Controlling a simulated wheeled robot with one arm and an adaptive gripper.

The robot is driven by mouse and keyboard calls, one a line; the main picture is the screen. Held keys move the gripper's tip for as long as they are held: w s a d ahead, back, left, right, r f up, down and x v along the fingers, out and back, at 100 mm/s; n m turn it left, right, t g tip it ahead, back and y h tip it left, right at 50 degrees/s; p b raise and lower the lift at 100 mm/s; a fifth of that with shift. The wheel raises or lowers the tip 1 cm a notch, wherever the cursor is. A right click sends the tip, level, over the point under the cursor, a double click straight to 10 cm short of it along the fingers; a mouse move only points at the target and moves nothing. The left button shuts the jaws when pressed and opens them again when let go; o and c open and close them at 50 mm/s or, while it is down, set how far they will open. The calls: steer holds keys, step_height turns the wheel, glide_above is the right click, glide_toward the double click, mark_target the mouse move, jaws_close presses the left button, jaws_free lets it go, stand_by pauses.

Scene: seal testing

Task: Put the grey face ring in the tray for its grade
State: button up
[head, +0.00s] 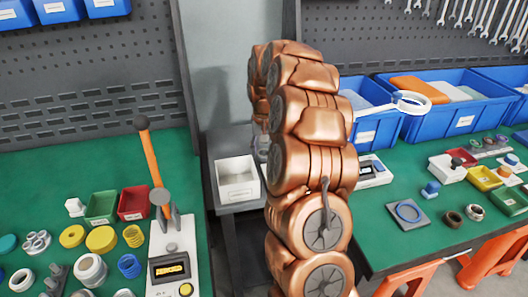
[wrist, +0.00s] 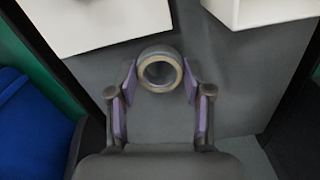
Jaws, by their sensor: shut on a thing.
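My gripper (wrist: 160,80) is shut on the grey face ring (wrist: 160,52), held between its purple pads in the wrist view. The ring has a dull, brownish inner edge and an open hole. It is over a grey surface, short of two white trays: one at upper left (wrist: 95,27) and one at upper right (wrist: 265,10). In the head view a white labelled tray (head: 238,190) stands on the grey stand between the benches, left of my arm. My arm hides the ring and most of the gripper there. The label text is too small to read.
The left green bench holds a green bin (head: 101,208), a red bin (head: 135,203), several rings and a tester with a display (head: 170,270). The right bench holds blue bins (head: 450,120), a grey pad with a blue ring (head: 398,224) and small coloured trays. A blue bin (wrist: 35,125) shows at wrist-view left.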

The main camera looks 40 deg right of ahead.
steer(key=shift+f, duration=0.5)
steer(key=shift+f, duration=0.2)
steer(key=o, duration=1.1)
steer(key=shift+r, duration=0.1)
